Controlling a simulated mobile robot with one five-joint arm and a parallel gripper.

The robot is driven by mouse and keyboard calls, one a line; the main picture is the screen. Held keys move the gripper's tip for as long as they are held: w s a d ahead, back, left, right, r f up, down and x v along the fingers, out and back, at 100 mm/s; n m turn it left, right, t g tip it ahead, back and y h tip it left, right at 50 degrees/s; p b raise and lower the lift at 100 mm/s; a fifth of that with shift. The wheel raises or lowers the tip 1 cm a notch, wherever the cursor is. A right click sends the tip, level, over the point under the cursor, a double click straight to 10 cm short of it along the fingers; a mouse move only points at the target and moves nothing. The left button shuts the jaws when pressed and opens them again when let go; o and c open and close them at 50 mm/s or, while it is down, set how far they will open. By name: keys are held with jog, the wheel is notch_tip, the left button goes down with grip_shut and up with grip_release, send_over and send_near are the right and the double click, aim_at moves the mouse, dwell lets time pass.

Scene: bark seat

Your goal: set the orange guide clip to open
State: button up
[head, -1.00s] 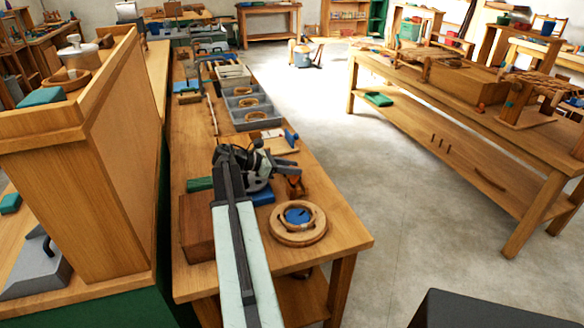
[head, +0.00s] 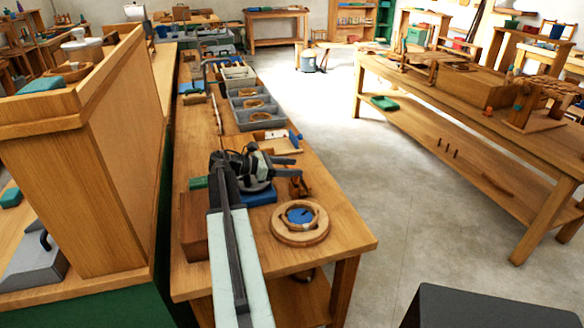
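A small orange-brown piece (head: 298,187), which may be the guide clip, stands on the near bench beside a round wooden ring. It is too small to tell how it is set. My gripper (head: 291,151) is above the bench, up and left of this piece and apart from it in the picture. Its two dark fingers point right with a gap between them and nothing visible in it. My arm hides part of the bench top below.
The wooden ring (head: 300,223) with a blue centre lies near the front edge. A blue block (head: 260,194) and a brown box (head: 193,227) lie by my arm. Grey trays (head: 254,117) stand farther back. A tall wooden panel (head: 125,150) rises at left.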

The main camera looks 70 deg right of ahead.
jog(key=shift+s, duration=0.1)
jog(key=shift+r, duration=0.1)
jog(key=p+v, duration=0.2)
jog(key=v, duration=0.5)
jog(key=shift+w+a, duration=0.25)
jog(key=shift+w, duration=0.1)
